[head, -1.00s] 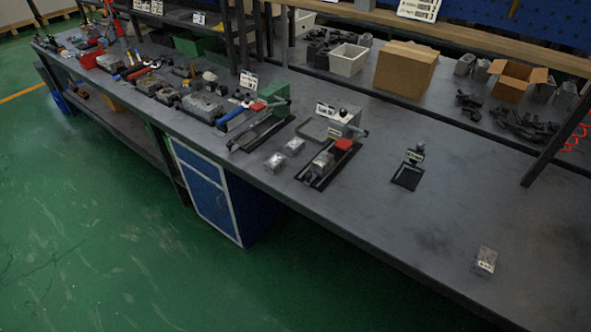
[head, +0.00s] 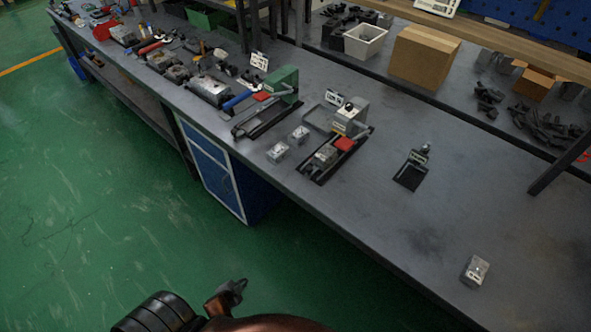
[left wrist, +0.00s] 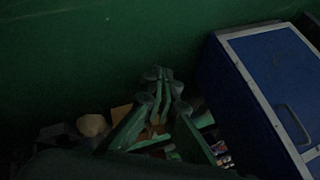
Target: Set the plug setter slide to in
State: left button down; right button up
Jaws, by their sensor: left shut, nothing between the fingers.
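Two bench fixtures on black rails stand on the workbench in the head view: a grey-bodied one (head: 349,117) with a red part and a metal block on its rail, and a green-bodied one (head: 284,83) with a red part. Their labels are too small to read, so I cannot tell which is the plug setter or how its slide is set. My left gripper (head: 240,285) is shut and empty, low over the green floor in front of the bench and well apart from both fixtures. Its fingers also show in the dark left wrist view (left wrist: 163,75). My right gripper is not in view.
Two small metal blocks (head: 288,143) sit near the front edge, left of the grey fixture. A small black stand (head: 411,172) and a lone block (head: 475,270) are to the right. A blue cabinet (head: 219,172) is under the workbench (head: 350,215). The bench's right part is mostly clear.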

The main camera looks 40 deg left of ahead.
aim_at(307, 171)
pick_arm(q)
jog(key=w+a+r+m+t+p, duration=0.15)
jog(key=w+r, duration=0.35)
jog(key=r, duration=0.5)
jog(key=w+r+m+t+h+p, duration=0.1)
jog(key=w+r+m+t+p, duration=0.3)
jog(key=r, duration=0.6)
jog(key=w+a+r+m+t, duration=0.1)
jog(key=w+r, duration=0.5)
jog(key=r, duration=0.4)
jog(key=w+d+r+m+t+h+p, duration=0.1)
jog(key=d+r+m+h+p, duration=0.15)
jog(key=r, duration=0.45)
jog(key=w+d+r+m+t+h+p, duration=0.1)
jog(key=w+d+r+m, duration=0.1)
jog(key=r+m, duration=0.35)
jog(key=w+d+r+m+h+p, duration=0.1)
jog(key=d+r+h+p, duration=0.1)
jog(key=r, duration=0.7)
jog(key=x, duration=1.3)
jog(key=shift+a, duration=0.1)
jog(key=shift+w, duration=0.2)
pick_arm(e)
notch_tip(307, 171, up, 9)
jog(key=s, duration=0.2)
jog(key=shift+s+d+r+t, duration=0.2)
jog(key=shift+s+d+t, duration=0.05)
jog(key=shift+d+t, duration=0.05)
